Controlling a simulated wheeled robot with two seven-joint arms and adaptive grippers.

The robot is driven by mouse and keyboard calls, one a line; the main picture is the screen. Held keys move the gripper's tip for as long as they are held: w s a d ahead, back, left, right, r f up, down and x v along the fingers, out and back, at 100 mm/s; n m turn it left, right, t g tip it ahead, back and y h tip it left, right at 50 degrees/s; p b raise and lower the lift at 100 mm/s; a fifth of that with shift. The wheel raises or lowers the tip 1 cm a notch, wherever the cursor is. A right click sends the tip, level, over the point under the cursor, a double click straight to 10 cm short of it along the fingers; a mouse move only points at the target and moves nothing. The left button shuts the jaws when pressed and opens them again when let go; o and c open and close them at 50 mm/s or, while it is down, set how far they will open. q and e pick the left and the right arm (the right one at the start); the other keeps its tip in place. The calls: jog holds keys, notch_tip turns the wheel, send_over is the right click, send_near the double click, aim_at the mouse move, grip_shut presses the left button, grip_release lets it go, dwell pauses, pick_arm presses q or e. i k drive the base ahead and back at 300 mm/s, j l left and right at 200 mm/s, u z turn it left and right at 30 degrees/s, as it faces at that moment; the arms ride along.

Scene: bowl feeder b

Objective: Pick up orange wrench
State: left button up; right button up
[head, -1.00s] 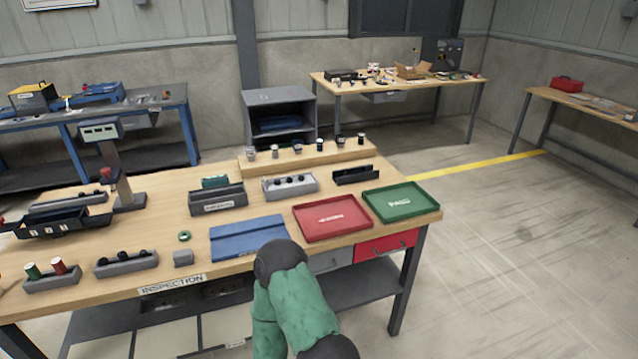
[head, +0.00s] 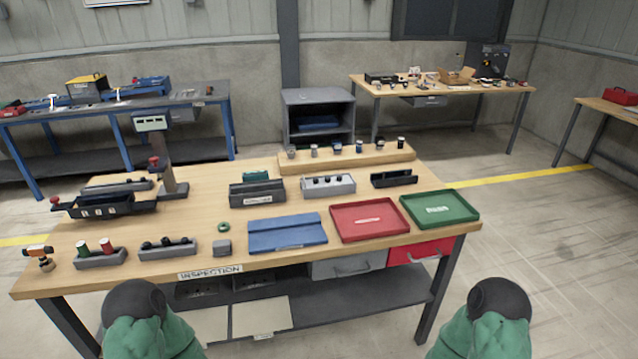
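An orange tool (head: 38,251) with dark parts stands at the near left corner of the inspection table (head: 330,263), on a small brown base. It looks like a small powered driver, and I see no other orange tool on this table. It is too small to tell its exact shape. Two green sections of my arms with dark rounded ends show at the bottom of the head view, one left of centre and one at the right. Neither gripper shows, and nothing of mine touches the orange tool.
Beside the orange tool is a grey block (head: 100,258) with red and green cylinders. A blue mat (head: 287,233), red tray (head: 369,221) and green tray (head: 439,208) lie along the front. A dark bin (head: 100,207) and a post stand behind. Floor at the right is clear.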

aim_at(47, 265)
jog(key=u, duration=1.75)
